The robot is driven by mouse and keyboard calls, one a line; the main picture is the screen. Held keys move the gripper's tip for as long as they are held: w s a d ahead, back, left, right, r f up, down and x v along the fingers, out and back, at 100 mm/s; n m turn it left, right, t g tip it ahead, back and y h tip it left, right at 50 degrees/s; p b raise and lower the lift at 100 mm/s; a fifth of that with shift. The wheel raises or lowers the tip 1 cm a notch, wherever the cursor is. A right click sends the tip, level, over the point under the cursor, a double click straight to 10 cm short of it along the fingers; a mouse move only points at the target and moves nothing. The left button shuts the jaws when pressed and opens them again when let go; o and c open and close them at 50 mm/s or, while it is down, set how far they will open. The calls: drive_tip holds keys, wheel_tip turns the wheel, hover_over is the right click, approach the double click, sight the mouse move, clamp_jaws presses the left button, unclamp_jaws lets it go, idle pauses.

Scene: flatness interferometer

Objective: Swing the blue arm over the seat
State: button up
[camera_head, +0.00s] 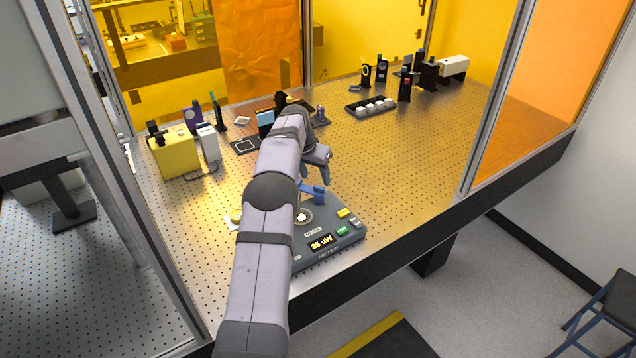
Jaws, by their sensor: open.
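The blue arm (313,191) is a short blue piece standing at the back of a dark grey console (336,249) near the table's front edge. The seat (303,216) appears as a pale round spot with a ring on the console's top, just in front of the blue arm. The blue arm looks beside the seat, not over it. My gripper (315,181) is open and points down just above and behind the blue arm; I cannot tell whether they touch. My own arm hides the console's left part.
The perforated metal table (420,140) is clear to the right. A black tray with white round pieces (371,107) and several dark optic mounts stand at the back. A yellow box (175,156) stands at the left. Orange panels (540,75) and metal posts enclose the table.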

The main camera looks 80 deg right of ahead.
sight(319, 187)
drive_tip(key=shift+p+x, duration=1.55)
drive_tip(key=shift+x, duration=1.4)
drive_tip(key=shift+c, duration=0.6)
clamp_jaws()
